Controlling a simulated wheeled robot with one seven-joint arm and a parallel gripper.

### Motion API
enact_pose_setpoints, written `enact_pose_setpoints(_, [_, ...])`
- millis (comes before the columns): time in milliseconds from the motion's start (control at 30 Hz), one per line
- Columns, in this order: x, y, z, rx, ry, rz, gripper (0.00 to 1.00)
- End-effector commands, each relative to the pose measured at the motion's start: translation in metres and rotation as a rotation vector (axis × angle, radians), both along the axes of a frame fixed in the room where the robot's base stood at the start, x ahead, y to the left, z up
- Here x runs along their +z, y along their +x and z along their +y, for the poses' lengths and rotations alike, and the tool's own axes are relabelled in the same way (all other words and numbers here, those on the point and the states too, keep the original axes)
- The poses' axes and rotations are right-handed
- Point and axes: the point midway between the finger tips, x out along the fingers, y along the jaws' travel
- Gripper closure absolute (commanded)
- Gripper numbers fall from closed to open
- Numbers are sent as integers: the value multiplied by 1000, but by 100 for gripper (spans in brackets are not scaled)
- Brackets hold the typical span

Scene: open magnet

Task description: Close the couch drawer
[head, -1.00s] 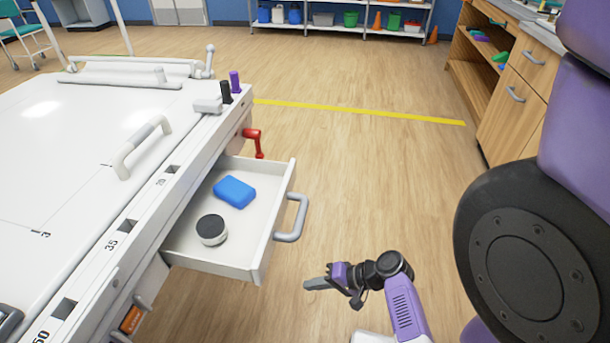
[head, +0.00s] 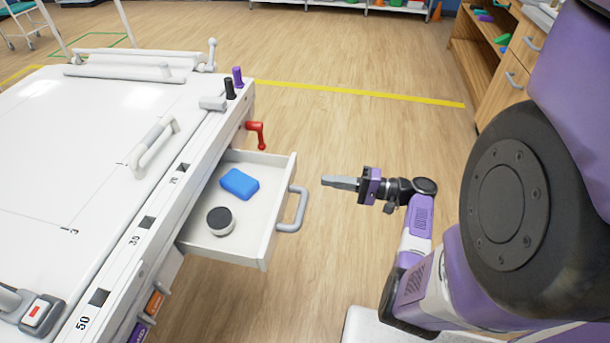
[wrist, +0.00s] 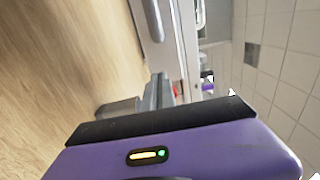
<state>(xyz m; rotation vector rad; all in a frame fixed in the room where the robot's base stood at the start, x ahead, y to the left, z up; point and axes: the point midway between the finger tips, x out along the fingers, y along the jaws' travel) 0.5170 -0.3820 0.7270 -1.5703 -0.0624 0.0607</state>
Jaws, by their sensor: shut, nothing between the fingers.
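The white couch drawer (head: 264,240) stands pulled out from the side of the couch (head: 95,150) in the head view. It holds a blue block (head: 239,184) and a round dark-topped white object (head: 220,221). A grey bar handle (head: 297,212) is on its front. My gripper (head: 324,181) is shut and empty, to the right of the handle and apart from it, pointing left toward the drawer front. In the wrist view, my shut fingers (wrist: 156,88) point toward the drawer front, and part of the grey handle (wrist: 153,20) shows near the top.
A red crank lever (head: 256,132) sticks out of the couch just beyond the drawer. A purple knob (head: 238,77) and a black knob (head: 229,90) stand on the couch corner. A wooden cabinet (head: 500,60) is at the upper right. The floor between is clear.

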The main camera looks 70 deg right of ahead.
Motion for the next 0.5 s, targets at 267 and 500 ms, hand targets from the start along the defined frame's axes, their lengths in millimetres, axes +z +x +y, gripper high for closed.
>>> enact_pose_setpoints(267, [0, 51, 5, 2, 1, 1, 100])
enact_pose_setpoints(500, [0, 72, 6, 1, 1, 1, 100])
